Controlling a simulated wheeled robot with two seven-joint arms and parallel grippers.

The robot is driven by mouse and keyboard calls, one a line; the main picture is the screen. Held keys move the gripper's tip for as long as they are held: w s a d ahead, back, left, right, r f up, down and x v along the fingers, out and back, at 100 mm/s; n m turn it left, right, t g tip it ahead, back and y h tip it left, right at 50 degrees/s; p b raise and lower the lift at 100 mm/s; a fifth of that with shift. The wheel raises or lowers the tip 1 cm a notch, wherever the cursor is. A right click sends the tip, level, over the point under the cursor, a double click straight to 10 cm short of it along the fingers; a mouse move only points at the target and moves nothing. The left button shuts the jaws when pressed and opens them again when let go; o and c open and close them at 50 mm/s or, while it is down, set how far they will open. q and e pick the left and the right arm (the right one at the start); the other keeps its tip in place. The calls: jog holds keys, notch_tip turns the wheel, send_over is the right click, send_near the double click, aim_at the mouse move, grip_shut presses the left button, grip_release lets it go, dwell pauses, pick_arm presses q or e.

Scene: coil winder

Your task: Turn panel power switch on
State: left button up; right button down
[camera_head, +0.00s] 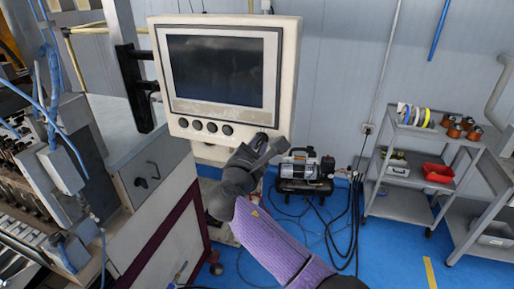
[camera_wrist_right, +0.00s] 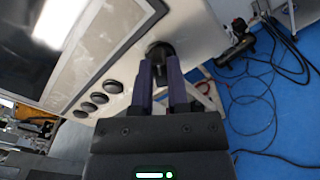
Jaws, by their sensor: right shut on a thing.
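The control panel (camera_head: 283,75) is a cream box with a dark screen (camera_head: 215,70) and a row of several dark round buttons (camera_head: 212,127) below it. In the right wrist view, a black round power switch (camera_wrist_right: 160,50) sits at the panel's lower corner, beyond the row of buttons (camera_wrist_right: 98,98). My right gripper (camera_head: 262,143) is at the panel's lower right corner in the head view. In the right wrist view its two purple fingers (camera_wrist_right: 160,75) are closed on the switch knob, which is partly hidden between them. The switch's setting cannot be read. My left gripper is not in view.
A grey machine cabinet (camera_head: 155,185) stands below and left of the panel. A compressor (camera_head: 305,170) with loose cables sits on the blue floor behind my right arm. A shelf cart (camera_head: 405,165) with spools and a red bin stands at the right.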

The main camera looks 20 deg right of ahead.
jog(key=m, duration=0.1)
jog(key=m+b, duration=0.1)
jog(key=shift+f+m, duration=0.25)
jog(key=shift+m, duration=0.15)
jog(key=m+b, duration=0.2)
jog(key=m, duration=0.1)
jog(key=shift+f+m, duration=0.1)
jog(key=shift+m, duration=0.2)
jog(key=shift+s+m+b, duration=0.1)
jog(key=shift+m+b, duration=1.05)
jog(key=shift+m, duration=0.95)
jog(key=c, duration=0.6)
grip_release()
